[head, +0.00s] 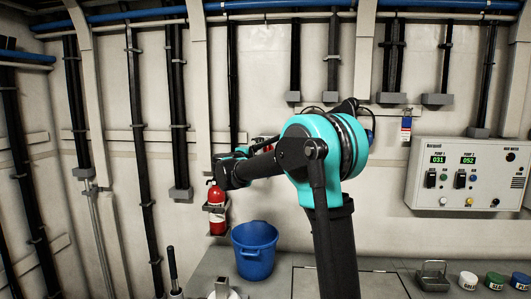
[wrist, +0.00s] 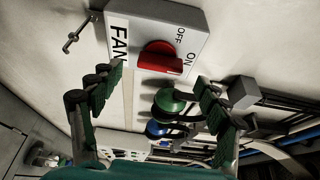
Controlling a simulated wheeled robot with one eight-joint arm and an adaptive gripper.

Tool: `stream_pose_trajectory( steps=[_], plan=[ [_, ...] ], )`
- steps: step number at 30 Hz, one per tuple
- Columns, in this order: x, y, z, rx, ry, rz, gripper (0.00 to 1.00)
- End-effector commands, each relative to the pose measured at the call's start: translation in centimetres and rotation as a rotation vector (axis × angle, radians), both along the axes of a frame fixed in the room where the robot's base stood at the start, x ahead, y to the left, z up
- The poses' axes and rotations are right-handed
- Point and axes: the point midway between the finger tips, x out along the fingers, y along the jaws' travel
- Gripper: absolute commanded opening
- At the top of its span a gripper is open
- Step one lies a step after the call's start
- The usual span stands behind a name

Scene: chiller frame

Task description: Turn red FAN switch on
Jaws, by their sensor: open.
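The fan switch box (wrist: 140,27) is white and mounted on the wall, marked FAN, OFF and ON. Its red switch (wrist: 160,57) is a round knob with a bar handle; the bar's right end lies near the ON mark, but its exact setting is hard to tell. My gripper (wrist: 160,80) is open and empty in the wrist view, with its dark green finger pads spread to either side below the red switch. It does not appear to touch the switch. In the head view my arm largely hides the gripper and the switch area.
Beyond the fingers are a green round fitting (wrist: 172,102) and a blue one (wrist: 157,129). A grey block (wrist: 242,92) sits near the right finger. In the head view are a fire extinguisher (head: 217,212), a blue bucket (head: 255,252) and a pump panel (head: 463,175).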

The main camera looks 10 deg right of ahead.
Motion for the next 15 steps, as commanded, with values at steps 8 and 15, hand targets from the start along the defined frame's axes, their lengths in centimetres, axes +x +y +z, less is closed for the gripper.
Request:
stream_pose_trajectory(
  steps=[8, 15],
  plan=[
    [-4.5, 3.5, 0.0, 0.000, 0.000, 0.002, 0.76],
    [-6.3, 4.8, 0.0, 0.000, 0.000, 0.000, 0.76]
  ],
)
